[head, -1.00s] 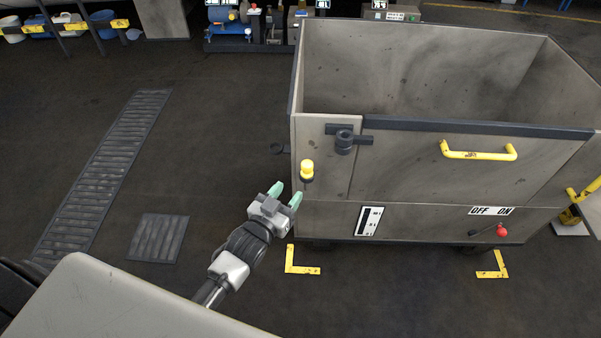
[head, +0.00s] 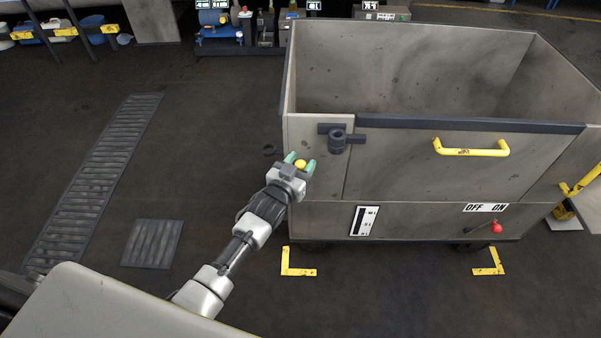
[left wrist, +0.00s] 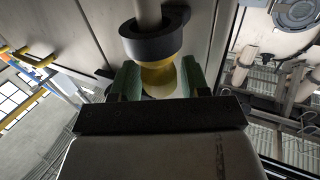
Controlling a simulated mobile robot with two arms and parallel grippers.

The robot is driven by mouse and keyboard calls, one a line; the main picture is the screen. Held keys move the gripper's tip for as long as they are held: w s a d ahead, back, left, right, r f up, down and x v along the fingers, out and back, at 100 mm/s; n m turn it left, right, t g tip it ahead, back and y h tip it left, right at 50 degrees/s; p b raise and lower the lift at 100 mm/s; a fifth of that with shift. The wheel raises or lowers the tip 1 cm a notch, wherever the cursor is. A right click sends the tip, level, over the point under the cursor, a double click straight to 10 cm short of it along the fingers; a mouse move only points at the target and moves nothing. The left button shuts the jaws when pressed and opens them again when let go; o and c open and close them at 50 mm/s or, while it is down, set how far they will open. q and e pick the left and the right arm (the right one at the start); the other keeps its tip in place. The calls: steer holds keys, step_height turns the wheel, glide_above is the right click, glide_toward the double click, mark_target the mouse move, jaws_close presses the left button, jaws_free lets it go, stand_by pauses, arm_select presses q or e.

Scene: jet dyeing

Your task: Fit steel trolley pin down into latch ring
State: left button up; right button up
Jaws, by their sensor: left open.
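The pin has a yellow knob (head: 300,163) at the front left corner of the grey trolley (head: 400,175). In the left wrist view the knob (left wrist: 158,78) meets a dark collar (left wrist: 152,42), with a steel shaft (left wrist: 148,12) on the collar's other side. My left gripper (head: 300,163) is open, its green fingers on either side of the knob; I cannot tell whether they touch it. A dark upright ring (head: 337,141) sits on a bracket at the trolley's front, right of the knob. My right gripper is not in view.
A yellow handle (head: 470,148) and a red-knobbed lever (head: 495,227) are on the trolley's front. Floor grates (head: 152,243) lie on the left. The floor between is clear.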

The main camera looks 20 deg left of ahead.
arm_select(q)
steer(key=c, duration=0.7)
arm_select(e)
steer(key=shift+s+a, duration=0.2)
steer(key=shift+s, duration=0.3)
arm_select(q)
steer(key=shift+r, duration=0.5)
step_height(320, 180, up, 2)
steer(key=shift+r+p, duration=0.1)
steer(key=shift+p, duration=0.3)
step_height(320, 180, up, 15)
steer(key=p, duration=0.2)
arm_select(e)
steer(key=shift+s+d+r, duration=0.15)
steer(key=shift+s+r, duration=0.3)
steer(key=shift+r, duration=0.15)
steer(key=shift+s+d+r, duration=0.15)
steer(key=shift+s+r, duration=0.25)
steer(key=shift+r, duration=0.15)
